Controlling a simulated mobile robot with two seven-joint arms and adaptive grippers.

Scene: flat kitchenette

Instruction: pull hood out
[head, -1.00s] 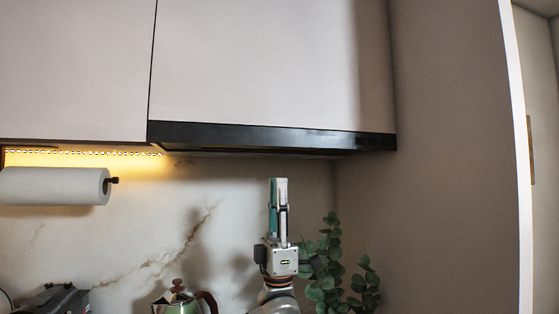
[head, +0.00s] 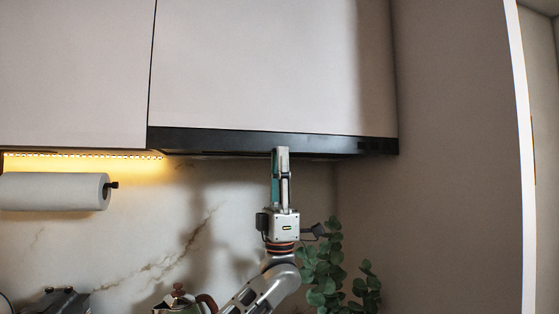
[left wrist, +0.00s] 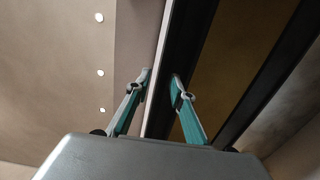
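The hood (head: 230,139) is a long black strip under the upper cabinet in the head view, with its front edge flush under the cabinet door. My left gripper (head: 281,149) points up from below, its fingertips at the hood's lower edge, right of the hood's middle. In the left wrist view, the teal-and-grey fingers of my left gripper (left wrist: 162,78) stand apart. The hood's dark edge strip (left wrist: 181,30) runs up between and beyond them. I cannot tell whether either fingertip touches it. My right gripper is not in view.
White cabinet doors (head: 260,65) are above the hood. A paper towel roll (head: 55,191) hangs at left under a lit strip. A plant (head: 335,275) and a kettle (head: 180,303) stand below. A side wall (head: 455,150) closes off the right.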

